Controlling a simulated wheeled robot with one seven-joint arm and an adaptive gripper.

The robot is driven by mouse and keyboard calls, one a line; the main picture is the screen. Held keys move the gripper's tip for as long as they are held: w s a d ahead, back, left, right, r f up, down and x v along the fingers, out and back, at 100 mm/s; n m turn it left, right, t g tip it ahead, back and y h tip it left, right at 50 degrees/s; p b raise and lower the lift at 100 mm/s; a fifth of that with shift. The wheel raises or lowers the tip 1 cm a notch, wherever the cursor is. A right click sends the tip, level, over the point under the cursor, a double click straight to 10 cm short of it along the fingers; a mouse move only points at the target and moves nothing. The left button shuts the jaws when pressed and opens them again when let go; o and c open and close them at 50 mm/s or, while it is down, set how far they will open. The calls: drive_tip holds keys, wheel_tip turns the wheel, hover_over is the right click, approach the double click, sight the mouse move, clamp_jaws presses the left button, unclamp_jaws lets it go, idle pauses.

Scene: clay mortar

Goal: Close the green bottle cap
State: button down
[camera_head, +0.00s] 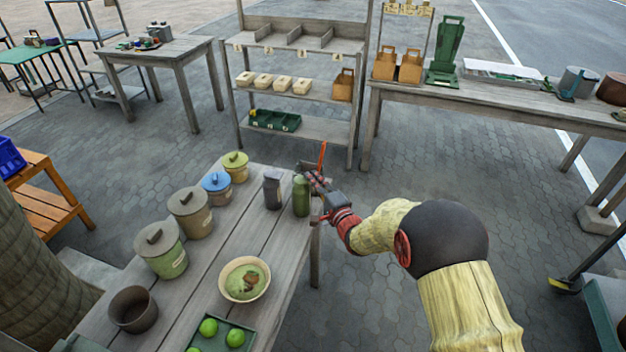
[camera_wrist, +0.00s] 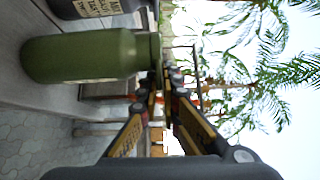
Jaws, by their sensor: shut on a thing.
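The green bottle (camera_head: 301,198) stands upright near the right edge of the wooden table. In the wrist view the green bottle (camera_wrist: 85,55) appears on its side, with its neck pointing right. My gripper (camera_head: 316,181) reaches in from the right at the height of the bottle's top. In the wrist view my gripper (camera_wrist: 163,84) has its fingertips close together beside the bottle's neck, shut on what seems to be the cap. The cap is small and mostly hidden by the fingers, so its exact tilt cannot be told.
A dark grey bottle (camera_head: 272,191) stands just left of the green one. Lidded pots, including a blue-lidded one (camera_head: 216,187), line the table's left side. A bowl (camera_head: 245,279) and a green tray (camera_head: 250,346) with green fruit are nearer.

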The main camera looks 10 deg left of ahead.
drive_tip(key=shift+f, duration=0.35)
drive_tip(key=c, duration=2)
unclamp_jaws()
drive_tip(key=shift+r, duration=0.1)
drive_tip(key=shift+c, duration=0.2)
drive_tip(key=shift+r, duration=0.15)
